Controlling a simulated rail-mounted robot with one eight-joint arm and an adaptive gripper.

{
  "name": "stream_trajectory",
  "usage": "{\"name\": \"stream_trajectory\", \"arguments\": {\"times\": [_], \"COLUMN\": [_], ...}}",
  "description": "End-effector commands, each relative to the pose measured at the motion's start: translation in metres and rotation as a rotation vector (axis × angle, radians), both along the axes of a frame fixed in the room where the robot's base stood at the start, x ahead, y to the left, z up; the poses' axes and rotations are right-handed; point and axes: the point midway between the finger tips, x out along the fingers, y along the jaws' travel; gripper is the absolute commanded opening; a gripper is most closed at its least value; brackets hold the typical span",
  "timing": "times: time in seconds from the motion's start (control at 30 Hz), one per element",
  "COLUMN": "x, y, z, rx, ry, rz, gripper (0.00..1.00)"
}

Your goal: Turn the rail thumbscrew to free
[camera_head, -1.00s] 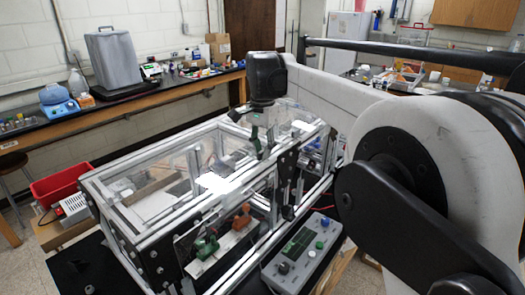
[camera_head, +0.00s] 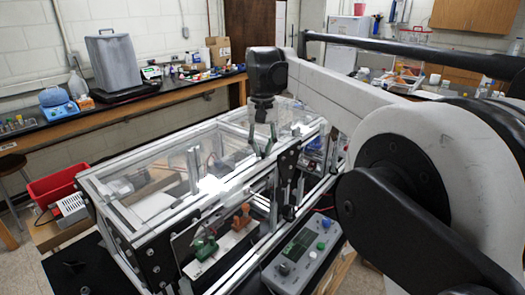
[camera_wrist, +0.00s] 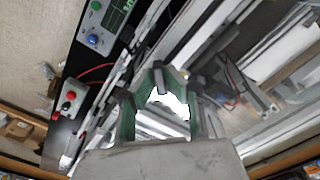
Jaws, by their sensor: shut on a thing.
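My gripper (camera_head: 263,153) points down at the top of the extrusion frame (camera_head: 215,205), near its upright dark brackets. In the wrist view, my gripper (camera_wrist: 161,88) has its green-padded fingers on both sides of a small dark part (camera_wrist: 160,78), which I take to be the rail thumbscrew. The fingers are shut on it and hide most of it. Its turn angle cannot be read. In the head view the thumbscrew is too small and covered to make out.
A grey control box (camera_head: 302,258) with a green screen and knobs stands in front of the frame. Green and orange clamps (camera_head: 204,247) sit inside the frame's front. A red bin (camera_head: 55,186) is at the left. Clear panels and metal bars surround the gripper closely.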

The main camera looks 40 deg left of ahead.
Motion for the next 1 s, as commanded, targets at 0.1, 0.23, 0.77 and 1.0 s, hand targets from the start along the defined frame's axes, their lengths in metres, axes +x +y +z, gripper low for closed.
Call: {"name": "stream_trajectory", "arguments": {"times": [0.1,0.23,0.77,1.0], "x": [0.0001,0.0001,0.0001,0.0001], "y": [0.0001,0.0001,0.0001,0.0001], "z": [-0.0002,-0.0002,0.0005,0.0007], "rx": [0.001,0.001,0.001,0.001], "ry": [-0.001,-0.001,-0.001,-0.001], "rz": [0.111,0.234,0.654,0.747], "gripper": [0.0,0.0,0.0,0.0]}}
